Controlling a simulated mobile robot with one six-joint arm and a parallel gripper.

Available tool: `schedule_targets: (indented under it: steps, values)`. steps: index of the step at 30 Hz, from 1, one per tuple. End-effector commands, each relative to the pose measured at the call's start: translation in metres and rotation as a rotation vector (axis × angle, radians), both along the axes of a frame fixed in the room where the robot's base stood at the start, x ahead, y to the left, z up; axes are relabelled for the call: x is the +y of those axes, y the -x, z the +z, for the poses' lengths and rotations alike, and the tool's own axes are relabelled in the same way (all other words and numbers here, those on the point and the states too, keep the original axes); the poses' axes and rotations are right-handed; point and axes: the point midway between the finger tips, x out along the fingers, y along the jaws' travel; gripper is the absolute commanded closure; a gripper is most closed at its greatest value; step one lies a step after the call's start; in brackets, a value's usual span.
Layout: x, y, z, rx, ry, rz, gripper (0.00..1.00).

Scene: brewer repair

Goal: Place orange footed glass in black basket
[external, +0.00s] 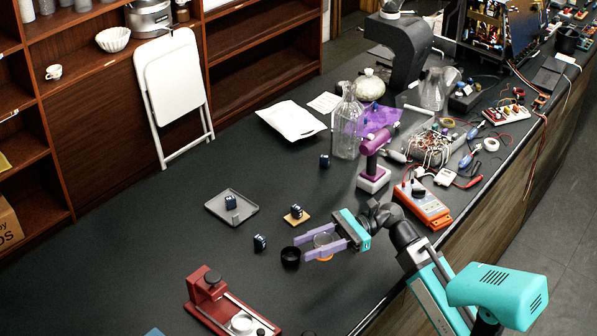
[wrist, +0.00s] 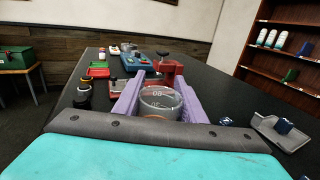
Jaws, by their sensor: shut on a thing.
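My gripper (external: 303,248), with lavender fingers, is shut on the orange footed glass (external: 324,239). The clear round bowl sits between the fingers, and a bit of the orange foot shows below the near finger.
A wooden coaster with a blue cube (external: 296,212), another blue cube (external: 260,242) and a grey tray (external: 231,206) lie close by. A red device (external: 222,300) stands at lower left. An orange multimeter (external: 422,204) and purple-handled tool (external: 374,160) are near my arm. The bench's far left is clear.

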Motion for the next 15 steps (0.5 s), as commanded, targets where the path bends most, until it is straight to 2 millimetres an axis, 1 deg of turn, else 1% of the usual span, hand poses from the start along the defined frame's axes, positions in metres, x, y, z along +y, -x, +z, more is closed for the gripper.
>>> schedule_targets:
  steps: [1,15]
  values:
    - [0.0002,-0.0004,0.0045,0.001,-0.001,0.0,0.86]
    - [0.0063,-0.0078,0.0053,0.003,-0.001,0.001,0.86]
